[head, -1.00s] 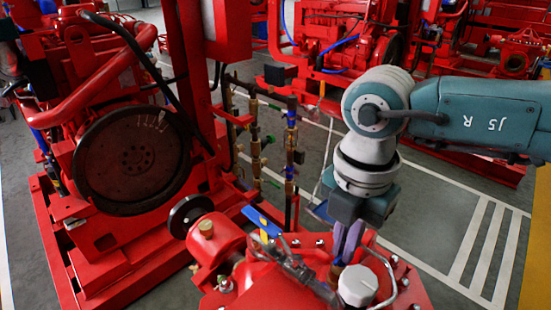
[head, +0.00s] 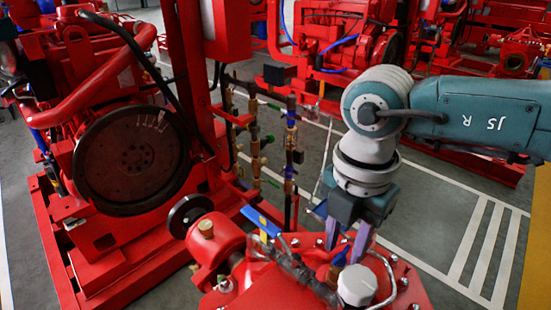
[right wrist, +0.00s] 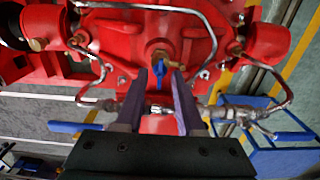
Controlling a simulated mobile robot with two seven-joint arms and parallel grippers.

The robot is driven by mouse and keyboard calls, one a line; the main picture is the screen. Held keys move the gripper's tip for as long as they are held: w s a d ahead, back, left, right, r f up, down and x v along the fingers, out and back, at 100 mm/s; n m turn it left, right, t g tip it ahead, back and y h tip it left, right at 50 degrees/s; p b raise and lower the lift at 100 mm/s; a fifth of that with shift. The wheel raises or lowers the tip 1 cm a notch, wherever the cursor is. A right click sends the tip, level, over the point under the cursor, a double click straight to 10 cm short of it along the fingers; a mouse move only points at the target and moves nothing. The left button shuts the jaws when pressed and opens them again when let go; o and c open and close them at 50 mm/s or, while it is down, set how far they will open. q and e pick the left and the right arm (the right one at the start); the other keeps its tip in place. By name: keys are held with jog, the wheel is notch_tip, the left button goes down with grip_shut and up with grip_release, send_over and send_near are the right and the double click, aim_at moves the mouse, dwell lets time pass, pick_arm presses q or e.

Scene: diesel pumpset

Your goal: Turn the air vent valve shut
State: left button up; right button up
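The air vent valve looks to be the small brass fitting with a blue handle (right wrist: 159,72) on top of the red pump casing (right wrist: 215,40). In the head view its blue handle (head: 341,256) shows just below my right fingers. My right gripper (head: 347,243) points down over the casing, with its two purple fingers spread apart. In the right wrist view the gripper (right wrist: 161,84) has one finger on each side of the blue handle, with visible gaps, so it is open and empty. My left gripper is not in view.
A longer blue lever (head: 261,221) and grey pipework (head: 300,270) are to the left. A large engine with a dark flywheel (head: 132,160) stands further left.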

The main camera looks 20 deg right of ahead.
aim_at(343, 252)
notch_tip(343, 252, up, 10)
dwell(0.4)
